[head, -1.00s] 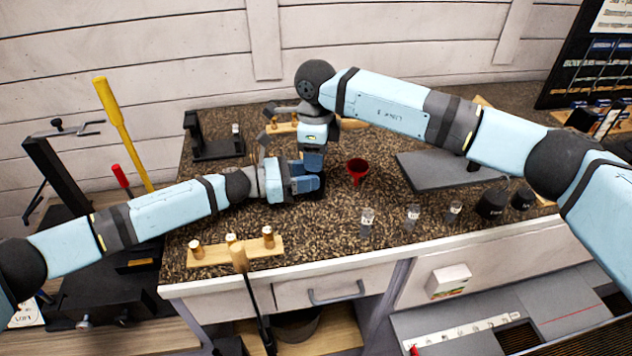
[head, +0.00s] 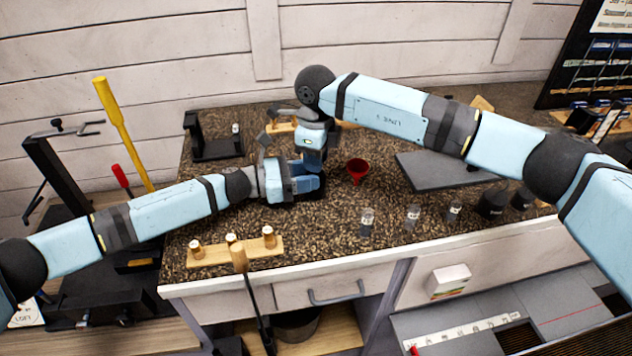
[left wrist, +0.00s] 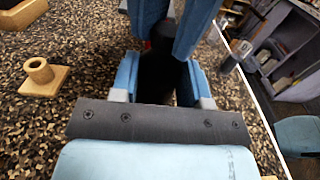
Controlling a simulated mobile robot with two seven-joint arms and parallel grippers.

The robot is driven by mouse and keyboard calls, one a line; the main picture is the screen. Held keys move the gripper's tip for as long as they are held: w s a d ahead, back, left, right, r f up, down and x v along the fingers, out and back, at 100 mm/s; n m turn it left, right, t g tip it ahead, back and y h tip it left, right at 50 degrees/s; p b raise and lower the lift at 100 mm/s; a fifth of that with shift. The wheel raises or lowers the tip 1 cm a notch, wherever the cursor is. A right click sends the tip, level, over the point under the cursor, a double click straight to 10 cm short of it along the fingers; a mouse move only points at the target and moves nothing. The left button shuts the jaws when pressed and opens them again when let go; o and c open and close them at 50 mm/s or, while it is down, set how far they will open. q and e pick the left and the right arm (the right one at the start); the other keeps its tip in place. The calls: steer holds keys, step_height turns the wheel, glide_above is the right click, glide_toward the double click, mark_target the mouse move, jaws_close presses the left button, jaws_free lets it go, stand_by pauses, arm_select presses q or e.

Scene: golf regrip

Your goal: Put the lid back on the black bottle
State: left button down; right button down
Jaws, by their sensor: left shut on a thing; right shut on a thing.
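The black bottle (left wrist: 155,78) stands between the fingers of my left gripper (left wrist: 160,85) in the left wrist view. My left gripper (head: 306,184) is shut on it above the counter; in the head view the fingers mostly hide the bottle. My right gripper (head: 313,160) points down directly over the left one. Its blue fingers (left wrist: 163,28) show at the top of the left wrist view, at the bottle's top. It is shut on a small dark piece, apparently the lid, mostly hidden between its fingers. I cannot tell whether the lid touches the bottle.
A red funnel (head: 357,170) stands just right of the grippers. Several small clear containers, one of them a jar (head: 367,221), and black jars (head: 491,204) line the front right. A wooden peg rack (head: 237,250) lies front left. A dark grey plate (head: 447,170) lies right of the funnel.

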steer(key=c, duration=0.9)
jaws_free()
steer(key=shift+o, duration=0.2)
step_height(320, 180, up, 12)
arm_select(q)
steer(key=c, duration=0.5)
jaws_free()
steer(key=shift+c, duration=0.2)
steer(key=a, duration=0.4)
steer(key=s+a+b, duration=0.1)
steer(key=a, duration=0.3)
steer(key=s+a, duration=0.1)
steer(key=a, duration=0.3)
steer(key=shift+s+a+f+b, duration=0.1)
steer(key=shift+s+a+b, duration=0.1)
steer(key=shift+s+b, duration=0.1)
steer(key=shift+a, duration=0.6)
arm_select(e)
steer(key=shift+f, duration=0.85)
